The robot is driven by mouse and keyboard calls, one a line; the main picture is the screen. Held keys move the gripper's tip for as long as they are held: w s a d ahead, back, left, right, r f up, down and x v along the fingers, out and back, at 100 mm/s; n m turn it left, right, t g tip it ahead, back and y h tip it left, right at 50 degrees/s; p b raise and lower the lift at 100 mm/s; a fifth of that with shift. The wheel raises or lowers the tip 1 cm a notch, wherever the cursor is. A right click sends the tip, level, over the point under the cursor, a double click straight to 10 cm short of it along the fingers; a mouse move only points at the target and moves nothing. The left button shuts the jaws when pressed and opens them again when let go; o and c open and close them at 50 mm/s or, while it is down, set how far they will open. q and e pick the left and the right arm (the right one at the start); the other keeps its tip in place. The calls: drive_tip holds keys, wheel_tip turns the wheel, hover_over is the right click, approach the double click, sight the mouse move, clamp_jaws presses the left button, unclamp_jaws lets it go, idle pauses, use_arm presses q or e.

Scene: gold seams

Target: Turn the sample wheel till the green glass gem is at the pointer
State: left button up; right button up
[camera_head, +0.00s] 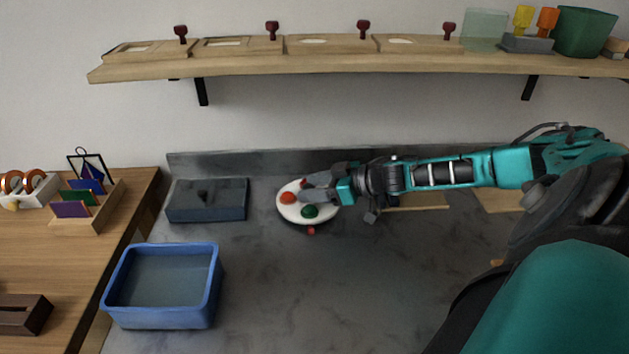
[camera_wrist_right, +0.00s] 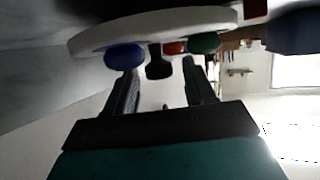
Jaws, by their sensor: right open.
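The sample wheel (camera_head: 293,213) is a white disc on the grey counter, with coloured gems on top. The green glass gem (camera_head: 310,211) is at its front, close to the small red pointer (camera_head: 311,231) on the counter. An orange-red gem (camera_head: 288,198) is on its left side. My right gripper (camera_head: 308,189) reaches over the wheel from the right and hides part of it. In the right wrist view the open fingers (camera_wrist_right: 161,68) are at a dark knob (camera_wrist_right: 158,63), with a blue gem (camera_wrist_right: 124,56) near one finger and the green gem (camera_wrist_right: 204,42) near the other. Contact is unclear.
A dark grey box (camera_head: 207,200) stands left of the wheel, and a blue bin (camera_head: 163,322) stands nearer the front. A wooden shelf (camera_head: 330,69) with several boards runs along the wall above. The counter in front of the wheel is clear.

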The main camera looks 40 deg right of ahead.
drive_tip(key=shift+s, duration=0.1)
drive_tip(key=shift+s+d+r, duration=0.15)
drive_tip(key=shift+s+d, duration=0.05)
drive_tip(key=shift+s, duration=0.05)
drive_tip(key=p+v, duration=0.4)
drive_tip(key=v, duration=0.8)
idle(0.4)
